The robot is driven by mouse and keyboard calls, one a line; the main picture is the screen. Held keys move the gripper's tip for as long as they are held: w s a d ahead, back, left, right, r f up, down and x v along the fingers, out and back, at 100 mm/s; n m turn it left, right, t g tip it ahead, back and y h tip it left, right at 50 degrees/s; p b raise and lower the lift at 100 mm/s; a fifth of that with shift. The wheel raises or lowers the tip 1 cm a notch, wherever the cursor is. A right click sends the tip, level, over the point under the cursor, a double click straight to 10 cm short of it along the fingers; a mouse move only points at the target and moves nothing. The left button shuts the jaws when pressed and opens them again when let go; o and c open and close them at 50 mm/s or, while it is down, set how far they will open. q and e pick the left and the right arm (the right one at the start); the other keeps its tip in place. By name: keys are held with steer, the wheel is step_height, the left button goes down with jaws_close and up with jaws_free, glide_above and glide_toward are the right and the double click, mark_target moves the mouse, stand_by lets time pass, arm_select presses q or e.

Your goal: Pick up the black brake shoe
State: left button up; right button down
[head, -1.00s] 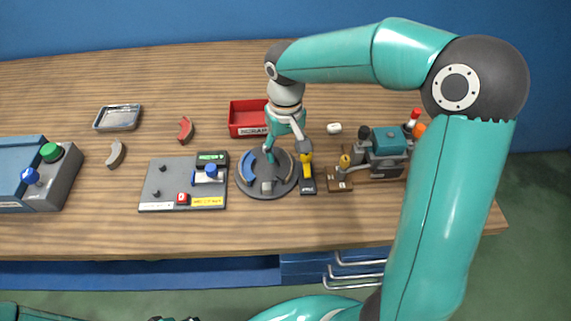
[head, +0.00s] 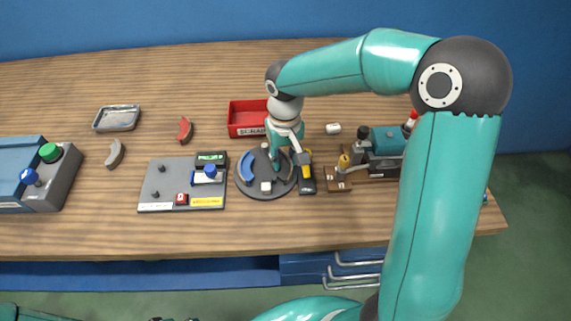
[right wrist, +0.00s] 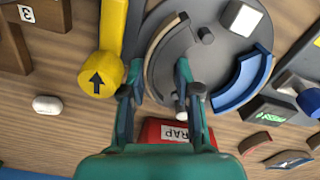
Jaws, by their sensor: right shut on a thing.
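The black brake shoe (right wrist: 172,52), a dark curved piece with a tan edge, is on the round grey plate (right wrist: 218,62) in the right wrist view. My right gripper (right wrist: 160,78) is shut on it, one finger on each side. In the head view my right gripper (head: 287,164) is over the right part of the round plate (head: 256,190) and partly hides the shoe. I cannot tell whether the shoe touches the plate. A blue curved shoe (head: 246,166) lies on the plate's left part. My left gripper is not in view.
A yellow and black tool (head: 306,182) stands close right of the plate. A red scrap bin (head: 247,131) is behind it, and a grey board (head: 160,195) is to the left. A red shoe (head: 185,130) and a grey shoe (head: 114,154) lie farther left. A teal machine (head: 386,142) is right.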

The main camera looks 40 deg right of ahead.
mark_target(285, 159)
steer(key=shift+r, duration=0.1)
step_height(285, 159, up, 20)
steer(key=p, duration=0.1)
steer(key=shift+p, duration=0.4)
stand_by(0.9)
